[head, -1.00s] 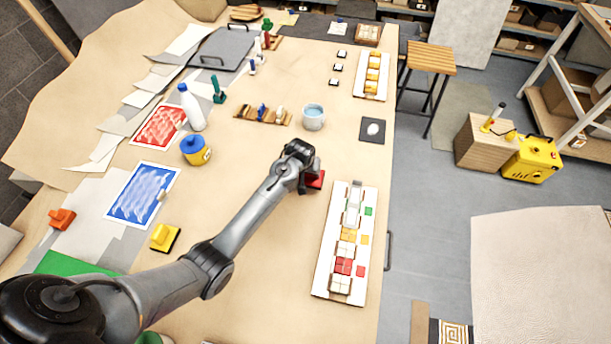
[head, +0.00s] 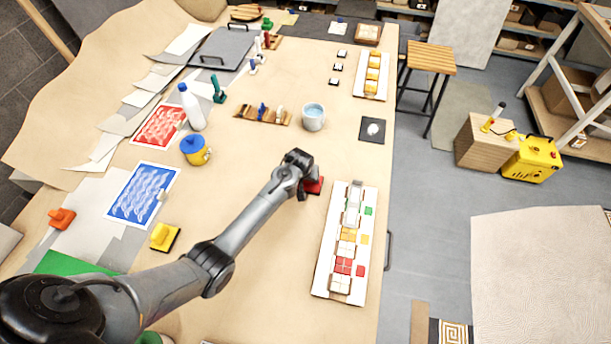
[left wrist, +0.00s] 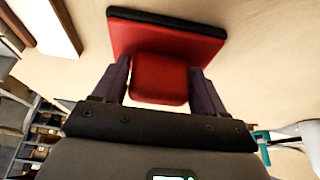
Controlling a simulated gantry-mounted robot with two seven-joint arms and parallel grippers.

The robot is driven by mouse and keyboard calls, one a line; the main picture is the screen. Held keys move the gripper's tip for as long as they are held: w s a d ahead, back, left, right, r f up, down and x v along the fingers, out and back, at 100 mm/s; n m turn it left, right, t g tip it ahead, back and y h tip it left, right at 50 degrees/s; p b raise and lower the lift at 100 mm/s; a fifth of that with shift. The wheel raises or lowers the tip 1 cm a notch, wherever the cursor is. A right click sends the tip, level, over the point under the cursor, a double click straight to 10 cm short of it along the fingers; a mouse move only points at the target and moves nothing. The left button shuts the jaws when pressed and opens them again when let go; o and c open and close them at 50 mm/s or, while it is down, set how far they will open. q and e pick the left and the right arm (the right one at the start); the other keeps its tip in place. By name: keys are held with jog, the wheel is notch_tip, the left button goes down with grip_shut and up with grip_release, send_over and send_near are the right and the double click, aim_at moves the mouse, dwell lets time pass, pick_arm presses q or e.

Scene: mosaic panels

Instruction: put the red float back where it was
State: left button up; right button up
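The red float (head: 314,187) has a red plate with a dark sole and a red block handle. My left gripper (head: 305,178) is over it, left of the white mosaic panel (head: 325,268). In the left wrist view, the two dark fingers of my left gripper (left wrist: 160,80) stand against both sides of the handle of the red float (left wrist: 165,38), shut on it. In the head view my arm hides part of the float. Whether its sole touches the table is hard to tell. My right gripper is not in view.
A yellow float (head: 163,237) and an orange float (head: 62,218) sit at the left. The table (head: 285,265) between my arm and the mosaic panel is bare.

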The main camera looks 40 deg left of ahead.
pick_arm(q)
jog(key=o, duration=0.3)
jog(key=shift+o, duration=0.2)
jog(key=shift+s+r, duration=0.1)
jog(key=shift+r, duration=0.4)
jog(key=p+v, duration=0.1)
jog(key=v, duration=1)
jog(key=s+d+m+h, duration=0.1)
jog(key=s+d+m, duration=0.2)
jog(key=s+d, duration=0.4)
jog(key=s+d+r+m+h, duration=0.1)
jog(key=s+d+m, duration=0.3)
jog(key=s, duration=1.8)
jog(key=d, duration=0.3)
jog(key=shift+s+d+r, duration=0.1)
jog(key=shift+s, duration=0.05)
